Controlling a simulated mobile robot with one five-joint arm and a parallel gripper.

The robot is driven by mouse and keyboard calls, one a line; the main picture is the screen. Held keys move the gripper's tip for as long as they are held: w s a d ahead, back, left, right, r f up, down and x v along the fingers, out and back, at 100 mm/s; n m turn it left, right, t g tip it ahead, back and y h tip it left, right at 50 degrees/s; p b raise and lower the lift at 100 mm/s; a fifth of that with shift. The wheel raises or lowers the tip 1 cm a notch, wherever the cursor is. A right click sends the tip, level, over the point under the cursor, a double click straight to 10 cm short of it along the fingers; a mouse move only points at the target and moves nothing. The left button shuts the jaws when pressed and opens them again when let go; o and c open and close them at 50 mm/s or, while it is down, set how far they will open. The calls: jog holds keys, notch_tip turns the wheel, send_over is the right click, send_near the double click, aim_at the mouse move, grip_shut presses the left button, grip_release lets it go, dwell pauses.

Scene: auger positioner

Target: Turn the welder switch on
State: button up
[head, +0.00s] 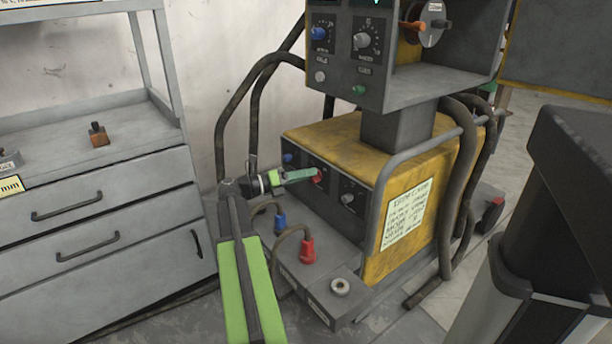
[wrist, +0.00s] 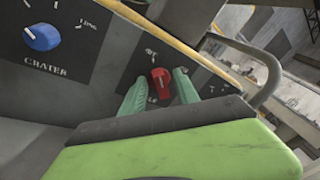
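The welder (head: 345,140) is a yellow and dark grey machine in the middle of the head view. Its red switch (wrist: 161,82) sits on the dark front panel in the wrist view, with small labels above and below that I cannot read surely. The switch's red also shows at my fingertips in the head view (head: 318,176). My gripper (wrist: 162,77) has its two green fingers apart, one on each side of the switch, with gaps visible beside it. I cannot tell how deep the fingertips reach. In the head view my gripper (head: 312,175) is at the panel.
A blue CRATER knob (wrist: 42,37) is on the panel left of the switch. A grey knob (head: 348,198) is to its right in the head view. A grey handle rail (head: 377,195) curves close by on the right.

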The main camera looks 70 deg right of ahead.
grip_shut()
jog(key=shift+d, duration=0.1)
jog(key=shift+r+m, duration=0.1)
jog(key=shift+m, duration=0.2)
jog(key=m+t+p, duration=0.1)
jog(key=m+p, duration=0.1)
jog(key=m, duration=0.1)
jog(key=s+a+m+t+p, duration=0.1)
jog(key=m+p, duration=0.1)
jog(key=m, duration=0.2)
jog(key=m+t+p, duration=0.2)
jog(key=m, duration=0.2)
jog(key=shift+s+a+r+p, duration=0.15)
jog(key=shift+s+r+p, duration=0.1)
jog(key=shift+p, duration=0.15)
jog(key=shift+s+a+f+m+t, duration=0.1)
jog(key=shift+m+t, duration=0.25)
jog(key=shift+m, duration=0.45)
jog(key=shift+s+f+m+t, duration=0.1)
jog(key=shift+m+t, duration=0.25)
jog(key=shift+m, duration=0.45)
